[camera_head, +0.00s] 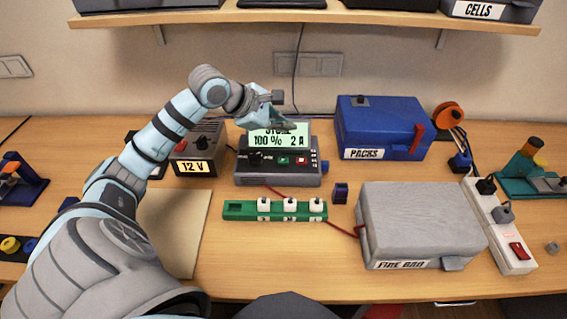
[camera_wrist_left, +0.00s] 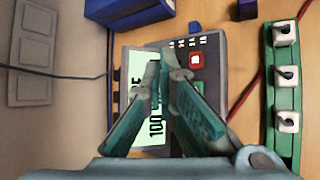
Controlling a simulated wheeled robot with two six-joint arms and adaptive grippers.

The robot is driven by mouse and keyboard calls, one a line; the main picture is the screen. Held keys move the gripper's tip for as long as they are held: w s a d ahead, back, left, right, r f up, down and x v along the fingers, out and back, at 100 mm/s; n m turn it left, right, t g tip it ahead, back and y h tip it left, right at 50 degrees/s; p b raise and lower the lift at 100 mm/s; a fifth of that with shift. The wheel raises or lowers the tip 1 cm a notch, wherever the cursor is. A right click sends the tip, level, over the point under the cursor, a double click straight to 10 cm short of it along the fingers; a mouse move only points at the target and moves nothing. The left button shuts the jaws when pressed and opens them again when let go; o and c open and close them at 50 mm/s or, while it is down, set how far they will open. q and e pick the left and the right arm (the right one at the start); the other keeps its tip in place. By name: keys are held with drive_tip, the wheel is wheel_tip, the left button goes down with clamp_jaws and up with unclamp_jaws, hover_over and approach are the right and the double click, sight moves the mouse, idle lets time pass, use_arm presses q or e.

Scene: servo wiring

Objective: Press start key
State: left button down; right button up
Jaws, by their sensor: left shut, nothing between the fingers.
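The charger (camera_head: 278,176) stands mid-table with a lit screen (camera_head: 266,141) reading "100 % 2 A". The top line of the screen is partly covered by my left gripper. Below the screen are a green key (camera_head: 283,160), a red key (camera_head: 301,161) and a black knob (camera_head: 256,157). My left gripper (camera_head: 292,124) is shut and empty, over the upper part of the screen in the head view. In the left wrist view the closed fingers (camera_wrist_left: 165,62) overlap the screen (camera_wrist_left: 130,82) and lie beside the red key (camera_wrist_left: 196,59). My right gripper is not in view.
A 12 V box (camera_head: 196,158) stands left of the charger, behind my arm. A blue packs box (camera_head: 380,130) is at its right. A green strip (camera_head: 240,211) with white plugs lies in front, and a grey fire bag (camera_head: 420,220) sits front right.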

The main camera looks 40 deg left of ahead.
use_arm(q)
drive_tip(key=b, duration=0.6)
hover_over(284, 162)
wheel_tip(284, 162, down, 8)
drive_tip(key=shift+w+f, duration=0.1)
drive_tip(key=shift+f, duration=0.3)
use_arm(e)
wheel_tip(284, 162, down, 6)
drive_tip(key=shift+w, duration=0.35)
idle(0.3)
use_arm(q)
drive_tip(key=shift+f+b, duration=0.35)
drive_tip(key=shift+b, duration=0.35)
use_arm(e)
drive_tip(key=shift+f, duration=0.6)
use_arm(q)
drive_tip(key=shift+f+b, duration=0.5)
drive_tip(key=shift+b, duration=0.05)
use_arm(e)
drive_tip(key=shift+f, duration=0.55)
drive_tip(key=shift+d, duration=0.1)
use_arm(q)
drive_tip(key=shift+r+p, duration=0.6)
drive_tip(key=shift+r, duration=0.35)
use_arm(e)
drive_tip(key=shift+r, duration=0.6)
